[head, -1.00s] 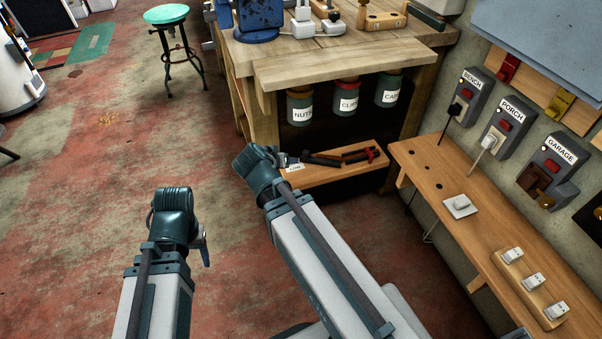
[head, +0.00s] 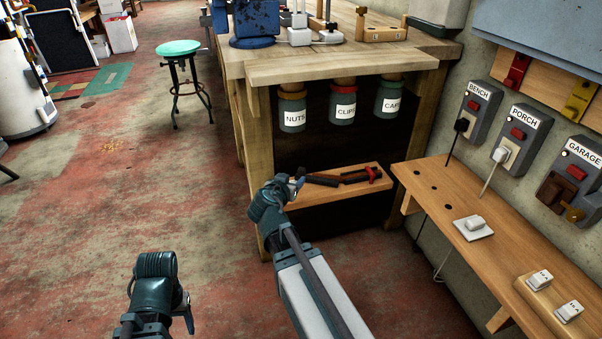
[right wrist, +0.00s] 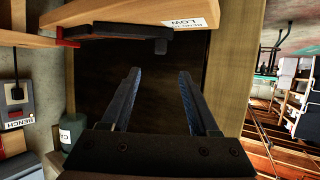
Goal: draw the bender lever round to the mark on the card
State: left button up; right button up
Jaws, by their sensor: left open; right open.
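No lever that I can surely name as the bender's stands out. A dark bar tool with a red end (head: 345,178) lies on the low wooden shelf (head: 335,195) under the workbench. My left gripper (head: 188,310) is open, low over the floor. No mark is legible.
The workbench (head: 330,70) has labelled jars (head: 345,105) hung beneath and a blue device (head: 255,22) on top. A side shelf (head: 460,210) with switches runs along the right wall. A green stool (head: 178,48) stands at the back left. Floor on the left is clear.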

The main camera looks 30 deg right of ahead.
aim_at(301, 170)
jog(key=b+x, duration=0.4)
jog(key=x, duration=0.8)
jog(key=shift+w+d+f, duration=0.1)
jog(key=shift+d+f, duration=0.1)
grip_shut()
dwell(0.9)
